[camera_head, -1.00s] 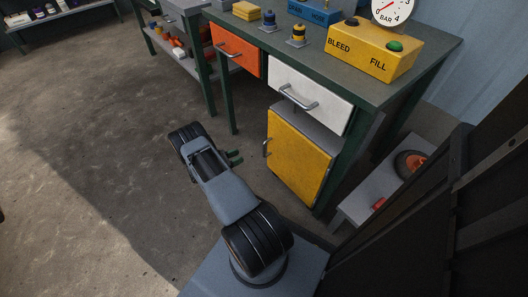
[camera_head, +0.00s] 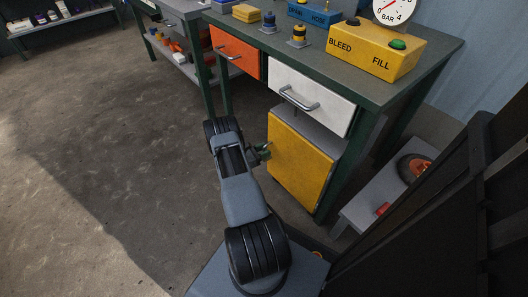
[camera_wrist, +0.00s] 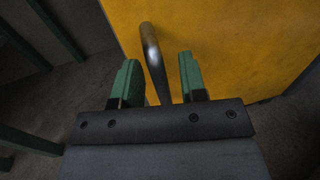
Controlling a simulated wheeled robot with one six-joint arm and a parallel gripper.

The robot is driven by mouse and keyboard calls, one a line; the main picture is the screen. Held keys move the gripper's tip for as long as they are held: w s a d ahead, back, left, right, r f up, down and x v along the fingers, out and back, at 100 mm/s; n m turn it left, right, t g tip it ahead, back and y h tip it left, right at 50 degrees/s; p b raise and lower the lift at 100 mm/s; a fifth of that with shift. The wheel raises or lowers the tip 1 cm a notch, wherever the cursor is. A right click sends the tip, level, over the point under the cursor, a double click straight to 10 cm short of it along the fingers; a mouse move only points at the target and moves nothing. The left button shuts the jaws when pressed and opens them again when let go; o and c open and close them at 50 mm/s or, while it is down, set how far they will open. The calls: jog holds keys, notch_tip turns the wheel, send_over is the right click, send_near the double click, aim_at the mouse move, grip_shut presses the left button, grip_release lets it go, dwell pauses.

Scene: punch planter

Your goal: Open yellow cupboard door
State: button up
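The yellow cupboard door (camera_head: 300,165) is below the white drawer of the workbench and looks shut. It also fills much of the wrist view (camera_wrist: 225,45). Its grey metal handle (camera_wrist: 153,58) stands upright on the door's left side in the wrist view. My gripper (camera_wrist: 157,80) is open, with its green fingers on either side of the handle, and a gap shows beside each finger. In the head view my gripper (camera_head: 263,151) is at the door's left edge and hides the handle there.
The white drawer (camera_head: 312,98) and orange drawer (camera_head: 236,52) are above, both with handles. A dark green bench leg (camera_head: 345,165) stands right of the door. A low grey stand (camera_head: 375,195) is further right. The floor (camera_head: 120,150) to the left is clear.

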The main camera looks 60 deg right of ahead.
jog(key=shift+s+d, duration=0.1)
grip_shut()
dwell(0.4)
